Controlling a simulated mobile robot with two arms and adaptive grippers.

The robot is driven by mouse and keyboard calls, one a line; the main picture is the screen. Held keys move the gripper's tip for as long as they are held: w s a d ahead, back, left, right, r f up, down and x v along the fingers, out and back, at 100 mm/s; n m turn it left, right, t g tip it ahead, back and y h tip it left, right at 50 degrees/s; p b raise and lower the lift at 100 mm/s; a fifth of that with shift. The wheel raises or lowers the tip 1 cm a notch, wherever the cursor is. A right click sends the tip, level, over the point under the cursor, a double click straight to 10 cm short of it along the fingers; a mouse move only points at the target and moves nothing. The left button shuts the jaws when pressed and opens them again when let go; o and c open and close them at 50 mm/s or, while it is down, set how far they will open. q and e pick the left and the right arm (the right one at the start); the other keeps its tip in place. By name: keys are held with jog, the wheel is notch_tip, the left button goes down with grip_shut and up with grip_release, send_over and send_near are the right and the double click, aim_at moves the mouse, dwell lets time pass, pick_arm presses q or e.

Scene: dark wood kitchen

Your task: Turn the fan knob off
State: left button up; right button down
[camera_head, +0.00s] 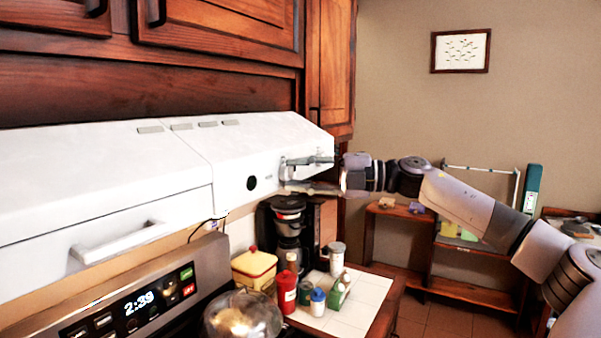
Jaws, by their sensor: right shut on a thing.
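The white range hood (110,165) hangs under the wooden cabinets. A round black spot (251,183), a knob or a hole, shows on its front panel. My right gripper (287,174) reaches in from the right to the right end of that panel. Its two fingers lie one above the other, shut on the fan knob, which is mostly hidden between the fingertips. The knob's turn position cannot be made out. My left gripper is not in view.
Below the hood stand the stove panel with its clock (138,303), a glass pot lid (242,315), a coffee maker (289,228), a yellow canister (254,268) and several small jars on a white tiled counter (366,302). A wooden shelf (468,285) stands behind my right arm.

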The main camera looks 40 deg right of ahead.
jog(key=shift+r, duration=0.2)
jog(key=c, duration=1.3)
grip_release()
jog(key=shift+f, duration=0.1)
jog(key=shift+s+d, duration=0.45)
jog(key=shift+s, duration=0.15)
jog(key=v, duration=1)
jog(key=shift+s+d, duration=0.2)
